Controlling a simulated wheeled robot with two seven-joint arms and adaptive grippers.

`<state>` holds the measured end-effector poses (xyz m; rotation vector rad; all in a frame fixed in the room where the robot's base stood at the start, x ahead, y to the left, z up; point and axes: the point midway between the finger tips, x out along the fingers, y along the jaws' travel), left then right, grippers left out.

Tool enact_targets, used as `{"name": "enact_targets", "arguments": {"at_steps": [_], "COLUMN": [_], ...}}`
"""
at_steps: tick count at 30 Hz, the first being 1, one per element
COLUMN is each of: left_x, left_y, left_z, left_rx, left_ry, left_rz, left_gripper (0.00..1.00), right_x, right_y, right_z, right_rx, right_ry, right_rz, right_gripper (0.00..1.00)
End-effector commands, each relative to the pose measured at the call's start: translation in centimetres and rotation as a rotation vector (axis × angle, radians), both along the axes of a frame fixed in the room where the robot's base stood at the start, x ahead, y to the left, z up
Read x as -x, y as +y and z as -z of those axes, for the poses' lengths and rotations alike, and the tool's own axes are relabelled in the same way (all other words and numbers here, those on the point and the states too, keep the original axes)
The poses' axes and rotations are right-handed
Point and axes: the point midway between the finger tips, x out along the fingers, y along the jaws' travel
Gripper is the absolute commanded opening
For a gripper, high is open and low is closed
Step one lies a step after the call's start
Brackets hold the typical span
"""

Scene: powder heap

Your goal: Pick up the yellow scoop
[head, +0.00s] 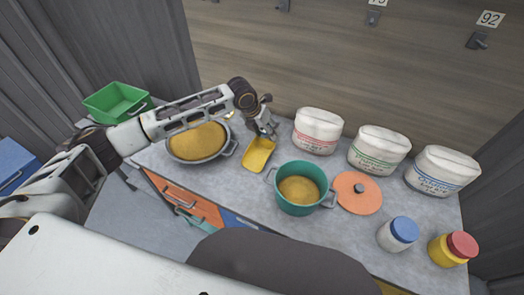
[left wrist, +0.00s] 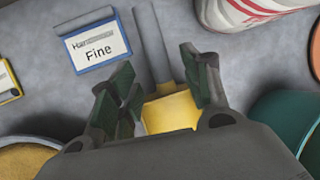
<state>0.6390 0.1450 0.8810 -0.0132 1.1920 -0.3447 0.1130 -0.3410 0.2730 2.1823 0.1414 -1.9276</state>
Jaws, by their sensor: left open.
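The yellow scoop (head: 258,154) lies on the grey counter between the metal pan and the green pot. In the left wrist view its yellow bowl (left wrist: 170,111) is partly hidden behind my gripper body, and its grey handle points away, up the picture. My left gripper (head: 266,131) is at the handle end of the scoop. In the left wrist view the gripper (left wrist: 155,70) is open, with one finger on each side of the scoop where handle meets bowl. I cannot tell whether either finger touches it. My right gripper is out of view.
A pan of brown powder (head: 197,142) is left of the scoop, and a green pot of powder (head: 299,176) is right, beside an orange lid (head: 357,192). White sacks (head: 318,131) stand behind. A blue-edged card (left wrist: 97,47) reads "Fine". Two jars (head: 398,233) stand front right.

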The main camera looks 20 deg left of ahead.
Motion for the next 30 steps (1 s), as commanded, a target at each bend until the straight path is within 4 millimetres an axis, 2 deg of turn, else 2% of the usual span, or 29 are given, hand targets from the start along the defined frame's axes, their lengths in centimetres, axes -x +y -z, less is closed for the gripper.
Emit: {"name": "enact_targets", "arguments": {"at_steps": [6, 12, 20, 27, 30], "left_x": [-0.7, -1.3, -1.3, -1.3, -1.3], "left_y": [-0.7, -1.1, -1.2, -1.2, -1.2], "left_z": [2.3, 3.7, 3.9, 3.9, 3.9], "left_rx": [0.0, 0.001, -0.001, 0.0, 0.0], "left_ry": [0.003, 0.001, 0.001, 0.001, 0.001], "left_rz": [0.001, 0.001, 0.001, 0.0, 0.0], "left_gripper": [0.48, 0.48, 0.48, 0.48, 0.36], "right_x": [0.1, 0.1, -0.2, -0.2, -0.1], "right_y": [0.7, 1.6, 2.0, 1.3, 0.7], "right_z": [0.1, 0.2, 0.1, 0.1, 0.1], "right_rx": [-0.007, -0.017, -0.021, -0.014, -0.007], "right_ry": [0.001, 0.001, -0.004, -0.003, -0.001], "right_rz": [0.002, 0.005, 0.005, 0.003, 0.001], "right_gripper": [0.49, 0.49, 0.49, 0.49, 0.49]}}
